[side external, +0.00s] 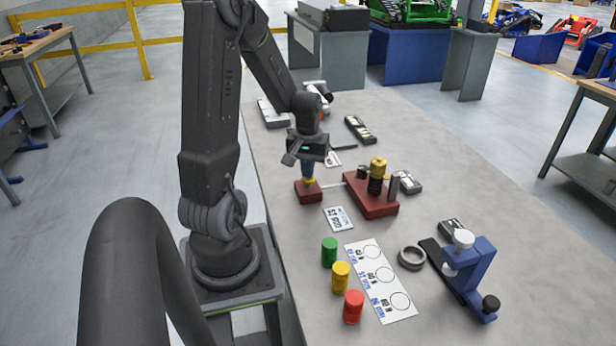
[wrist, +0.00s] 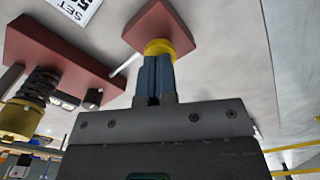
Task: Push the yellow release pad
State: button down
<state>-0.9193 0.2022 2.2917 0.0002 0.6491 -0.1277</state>
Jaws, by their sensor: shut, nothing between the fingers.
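The yellow release pad (side external: 310,181) sits on a small dark red block (side external: 308,193) on the table. In the wrist view the pad (wrist: 158,46) shows as a yellow ring at the fingertips, on its red block (wrist: 160,22). My gripper (side external: 309,174) points down over the pad, with its blue fingers together and nothing between them. In the wrist view the fingertips (wrist: 157,57) overlap the pad and appear to touch it. Much of the pad is hidden behind them. A thin rod (side external: 332,185) joins the block to a larger red base (side external: 372,198) with a yellow-topped spring post (side external: 377,172).
Green (side external: 329,251), yellow (side external: 341,277) and red (side external: 352,306) cylinders stand beside a white card (side external: 371,262) with circles. A grey ring (side external: 412,257) and a blue clamp-like fixture (side external: 477,278) are at right. A printed card (side external: 339,218) lies near the red block.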

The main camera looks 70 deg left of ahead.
jog(key=shift+r, duration=1.85)
jog(key=shift+w+d+r, duration=0.1)
jog(key=shift+w+d, duration=0.05)
jog(key=shift+d, duration=0.05)
jog(key=w+d+r+m+t+y, duration=0.1)
jog(key=w+d+r+m, duration=0.1)
jog(key=d+r+m, duration=0.3)
jog(key=w+d+r+t, duration=0.1)
jog(key=d+r, duration=0.2)
jog(key=d, duration=0.5)
jog(key=s+d+r+m+t, duration=0.1)
jog(key=s+d+r+m, duration=0.1)
jog(key=d, duration=0.4)
jog(key=s+d+r+m+t+h, duration=0.1)
jog(key=s+d+r+m+t, duration=0.1)
jog(key=d+m, duration=0.3)
jog(key=shift+s+d+r+t, duration=0.3)
jog(key=shift+s+d+r, duration=0.45)
jog(key=shift+d, duration=0.25)
